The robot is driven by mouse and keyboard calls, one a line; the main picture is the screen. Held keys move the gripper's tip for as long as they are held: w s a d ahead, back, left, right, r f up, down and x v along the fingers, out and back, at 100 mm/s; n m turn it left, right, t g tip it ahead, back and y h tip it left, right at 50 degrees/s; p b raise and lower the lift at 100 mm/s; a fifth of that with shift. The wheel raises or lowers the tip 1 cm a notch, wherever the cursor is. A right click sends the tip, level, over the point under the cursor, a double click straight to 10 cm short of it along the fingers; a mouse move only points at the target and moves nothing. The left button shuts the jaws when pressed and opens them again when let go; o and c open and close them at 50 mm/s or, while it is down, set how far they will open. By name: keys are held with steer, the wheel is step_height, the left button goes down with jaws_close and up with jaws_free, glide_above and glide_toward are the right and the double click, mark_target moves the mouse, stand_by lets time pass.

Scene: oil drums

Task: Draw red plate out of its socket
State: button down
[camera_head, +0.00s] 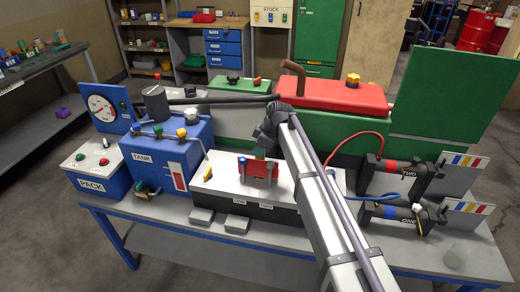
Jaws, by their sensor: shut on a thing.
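The red plate (261,167) stands upright at the top of a white-topped box with a black front (222,171), in the middle of the bench. My gripper (258,171) is shut on the red plate, with dark fingers at its left and right sides. My arm reaches in from the lower right and hides part of the box's right side. The plate's lower edge and its socket are too small to make out, so I cannot tell how deep the plate sits.
The blue TANK unit (172,160) with pipes and valves stands left of the box. The PACK box (98,168) is further left. A green machine with a red top (335,93) stands behind. Two black cylinders with hoses are at the right. The bench's front edge (150,231) is mostly clear.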

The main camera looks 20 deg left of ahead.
steer(key=shift+r, duration=0.1)
step_height(320, 180, up, 4)
steer(key=p, duration=0.4)
steer(key=shift+r+p, duration=0.2)
steer(key=shift+p, duration=0.1)
